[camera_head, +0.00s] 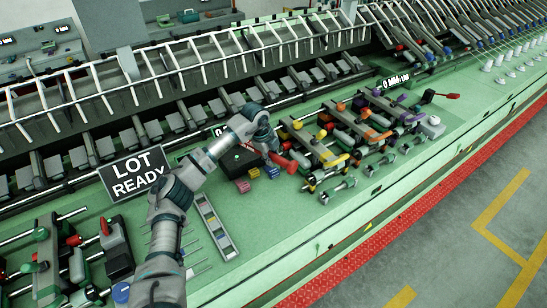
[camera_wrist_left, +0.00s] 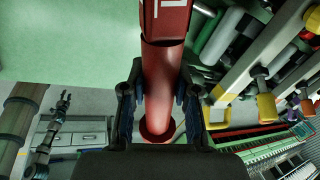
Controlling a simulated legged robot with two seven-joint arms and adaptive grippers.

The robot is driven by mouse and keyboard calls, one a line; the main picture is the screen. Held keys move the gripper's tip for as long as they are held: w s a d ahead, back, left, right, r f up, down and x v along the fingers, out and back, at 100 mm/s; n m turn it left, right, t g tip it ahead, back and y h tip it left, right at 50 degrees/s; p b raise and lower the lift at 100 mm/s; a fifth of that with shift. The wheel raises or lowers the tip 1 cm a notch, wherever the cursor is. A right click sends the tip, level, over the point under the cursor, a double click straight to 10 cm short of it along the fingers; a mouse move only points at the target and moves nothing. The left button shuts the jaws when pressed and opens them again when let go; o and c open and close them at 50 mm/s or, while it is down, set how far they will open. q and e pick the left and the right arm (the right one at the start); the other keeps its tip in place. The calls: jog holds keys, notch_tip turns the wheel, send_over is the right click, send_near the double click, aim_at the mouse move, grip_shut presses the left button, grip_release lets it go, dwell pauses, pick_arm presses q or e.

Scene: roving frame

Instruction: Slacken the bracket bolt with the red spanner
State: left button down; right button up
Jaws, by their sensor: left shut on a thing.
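My left gripper (camera_head: 268,140) reaches in over the green bench beside a rack of rods and coloured clamps. In the left wrist view its two fingers (camera_wrist_left: 159,105) are shut on a smooth red handle (camera_wrist_left: 160,80), which I take to be the red spanner. The handle runs up to a wider dark red part with white marking, cut off at the top edge. In the head view red parts (camera_head: 283,160) show just under the gripper, partly hidden by it. I cannot make out the bracket bolt. My right gripper does not show for sure in either view.
Rods with yellow, orange and purple clamps (camera_head: 335,160) crowd close to the gripper's right. Small coloured blocks (camera_head: 254,173) and a narrow tray (camera_head: 215,227) lie nearer. A "LOT READY" sign (camera_head: 137,173) stands left. Bare green bench (camera_head: 265,220) is free in front.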

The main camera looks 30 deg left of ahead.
pick_arm(q)
jog(key=shift+w+a+f, duration=0.2)
jog(key=shift+a+f, duration=0.05)
jog(key=s+a+f+m+g+h, duration=0.1)
jog(key=s+a+f+m, duration=0.1)
jog(key=s+m, duration=0.2)
jog(key=s+a+f+m+b, duration=0.1)
jog(key=s+a+f+m, duration=0.1)
jog(key=s, duration=0.5)
jog(key=shift+a+f+m+g+h, duration=0.4)
jog(key=shift+a+m, duration=0.4)
jog(key=shift+m, duration=0.4)
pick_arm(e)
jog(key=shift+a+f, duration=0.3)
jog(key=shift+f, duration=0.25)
